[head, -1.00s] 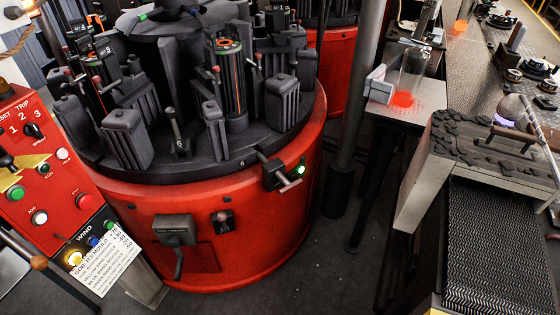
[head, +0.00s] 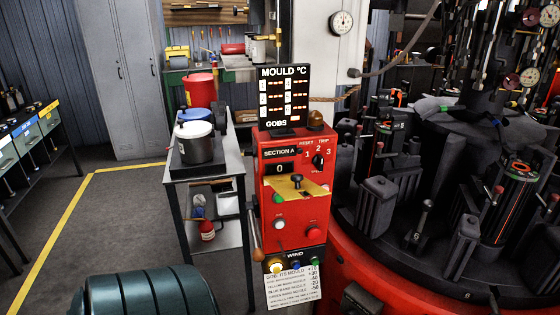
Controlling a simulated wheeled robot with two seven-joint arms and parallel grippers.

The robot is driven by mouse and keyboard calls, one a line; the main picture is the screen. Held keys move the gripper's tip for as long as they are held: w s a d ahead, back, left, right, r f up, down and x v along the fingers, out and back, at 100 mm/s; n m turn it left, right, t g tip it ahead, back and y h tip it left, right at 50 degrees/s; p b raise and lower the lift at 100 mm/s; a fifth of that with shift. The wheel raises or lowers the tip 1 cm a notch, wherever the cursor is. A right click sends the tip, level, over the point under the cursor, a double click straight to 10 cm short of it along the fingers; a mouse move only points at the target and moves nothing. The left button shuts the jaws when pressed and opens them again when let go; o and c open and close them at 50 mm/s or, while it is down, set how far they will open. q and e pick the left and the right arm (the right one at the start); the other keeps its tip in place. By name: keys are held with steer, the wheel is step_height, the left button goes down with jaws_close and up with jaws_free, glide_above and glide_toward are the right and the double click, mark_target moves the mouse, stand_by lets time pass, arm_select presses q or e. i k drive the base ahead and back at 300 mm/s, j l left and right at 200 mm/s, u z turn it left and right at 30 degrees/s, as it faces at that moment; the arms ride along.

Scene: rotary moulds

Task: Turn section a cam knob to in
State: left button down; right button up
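The red section A control panel (head: 264,215) stands in the middle of the head view. It carries a display reading 0. A black knob (head: 297,181) sits on a tan plate below the display. Another black knob (head: 318,160) sits to its upper right, beside the numbers 1, 2 and 3. I cannot read a cam label or an in mark, so I cannot tell which is the cam knob or how it is set. Neither of my grippers is in view.
The red and black mould machine (head: 420,280) stands close on the right. A grey cart (head: 230,163) with a white bucket (head: 194,142) stands left of the panel. A dark teal ribbed object (head: 140,295) fills the lower left. Open floor (head: 110,215) lies left of the cart.

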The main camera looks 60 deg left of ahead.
mark_target(247, 152)
steer(key=u, duration=1.75)
